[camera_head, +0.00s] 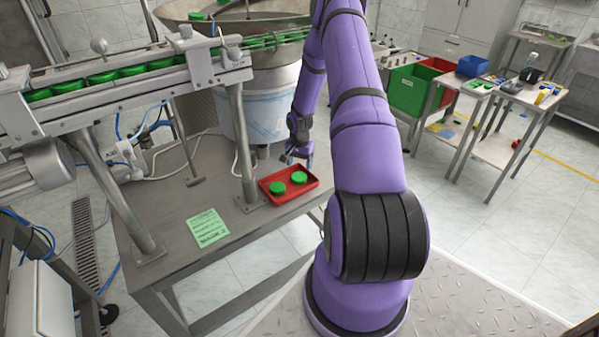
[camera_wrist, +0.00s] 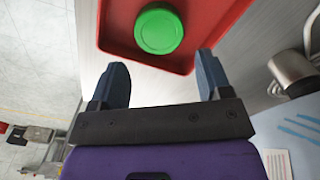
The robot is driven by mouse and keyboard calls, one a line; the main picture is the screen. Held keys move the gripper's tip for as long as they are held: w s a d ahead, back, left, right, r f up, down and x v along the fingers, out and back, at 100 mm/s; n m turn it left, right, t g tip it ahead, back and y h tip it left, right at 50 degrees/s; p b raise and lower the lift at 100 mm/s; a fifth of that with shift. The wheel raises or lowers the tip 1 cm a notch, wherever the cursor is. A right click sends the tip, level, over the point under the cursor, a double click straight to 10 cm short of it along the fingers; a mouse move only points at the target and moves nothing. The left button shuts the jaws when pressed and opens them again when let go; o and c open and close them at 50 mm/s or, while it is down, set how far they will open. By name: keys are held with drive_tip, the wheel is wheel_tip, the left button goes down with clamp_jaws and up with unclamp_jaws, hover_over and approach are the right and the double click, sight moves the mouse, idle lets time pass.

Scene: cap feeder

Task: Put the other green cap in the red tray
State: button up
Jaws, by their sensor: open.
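The red tray (camera_head: 311,190) sits on the grey metal table, near its right edge, in the head view. Two green caps lie in it, a left cap (camera_head: 277,188) and a right cap (camera_head: 298,178). In the wrist view, part of the red tray (camera_wrist: 218,22) shows at the top with one green cap (camera_wrist: 158,29) in it. My gripper (camera_wrist: 165,80) is open and empty, its blue fingers apart just outside the tray's edge. In the head view my gripper (camera_head: 298,157) is at the tray's far side, small and partly hard to make out.
A conveyor rail (camera_head: 130,73) with several green caps runs above the table at the left. A metal post (camera_head: 243,150) stands beside the tray. A green note (camera_head: 207,228) lies on the table. A feeder bowl (camera_head: 270,60) stands behind.

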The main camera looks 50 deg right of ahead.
sight(300, 176)
wheel_tip(300, 176, up, 6)
drive_tip(key=shift+r, duration=0.2)
idle(1.6)
